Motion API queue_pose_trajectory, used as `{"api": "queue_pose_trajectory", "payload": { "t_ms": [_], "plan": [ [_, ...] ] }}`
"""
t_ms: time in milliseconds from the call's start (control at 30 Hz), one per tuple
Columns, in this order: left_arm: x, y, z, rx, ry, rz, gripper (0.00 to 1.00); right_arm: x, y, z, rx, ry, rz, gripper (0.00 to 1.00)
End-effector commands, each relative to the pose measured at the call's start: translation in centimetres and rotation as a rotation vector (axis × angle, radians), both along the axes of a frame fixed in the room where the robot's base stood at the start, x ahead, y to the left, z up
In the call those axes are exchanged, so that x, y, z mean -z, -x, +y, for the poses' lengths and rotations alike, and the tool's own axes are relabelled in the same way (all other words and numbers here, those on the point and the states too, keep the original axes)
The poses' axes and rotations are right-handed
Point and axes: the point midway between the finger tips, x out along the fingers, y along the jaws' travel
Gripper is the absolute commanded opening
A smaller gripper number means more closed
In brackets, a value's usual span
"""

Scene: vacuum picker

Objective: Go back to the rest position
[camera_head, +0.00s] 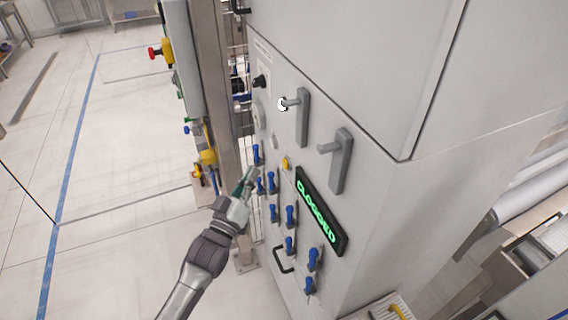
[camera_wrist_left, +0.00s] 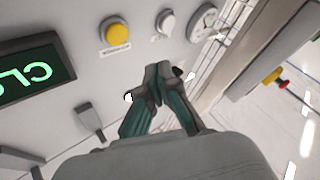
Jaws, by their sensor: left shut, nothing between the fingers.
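My left gripper (camera_head: 246,181) is shut and empty, close in front of the grey machine panel, beside the upper blue-handled switches (camera_head: 259,153). In the left wrist view its green-and-grey fingers (camera_wrist_left: 158,72) meet at the tips, below a yellow button (camera_wrist_left: 115,33) and a white round knob (camera_wrist_left: 166,22). I cannot tell from these views whether the fingertips touch the panel. My right gripper is not in view.
The grey machine (camera_head: 385,215) fills the middle and right, with a green-lit display (camera_head: 320,212), two grey handles (camera_head: 341,160) and a black pull handle (camera_head: 283,262) jutting out. A metal post (camera_head: 212,80) stands left of it. Floor (camera_head: 120,160) at the left is open.

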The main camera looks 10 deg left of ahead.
Motion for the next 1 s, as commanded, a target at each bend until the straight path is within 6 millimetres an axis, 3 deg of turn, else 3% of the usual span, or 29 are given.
{"api": "queue_pose_trajectory", "payload": {
  "t_ms": [400, 467, 533, 667, 767, 867, 1000],
  "plan": [
    [0.0, 0.0, 0.0, 0.0, 0.0, 0.001, 0.0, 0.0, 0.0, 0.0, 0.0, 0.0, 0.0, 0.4],
    [0.5, 0.0, 0.0, -0.002, -0.004, 0.01, 0.0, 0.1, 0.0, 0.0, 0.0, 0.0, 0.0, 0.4],
    [2.3, 0.0, 0.1, -0.01, -0.018, 0.044, 0.0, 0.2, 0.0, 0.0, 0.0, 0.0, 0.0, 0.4],
    [9.1, 0.3, 0.5, -0.036, -0.081, 0.176, 0.0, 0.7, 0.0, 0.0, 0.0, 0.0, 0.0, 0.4],
    [16.6, 1.7, 0.9, -0.056, -0.156, 0.326, 0.0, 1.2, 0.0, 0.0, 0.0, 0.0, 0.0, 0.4],
    [24.0, 4.1, 1.4, -0.065, -0.236, 0.478, 0.0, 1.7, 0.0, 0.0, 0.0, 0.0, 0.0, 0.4],
    [33.7, 9.0, 2.0, -0.057, -0.348, 0.687, 0.0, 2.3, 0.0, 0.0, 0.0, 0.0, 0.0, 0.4]
  ]
}}
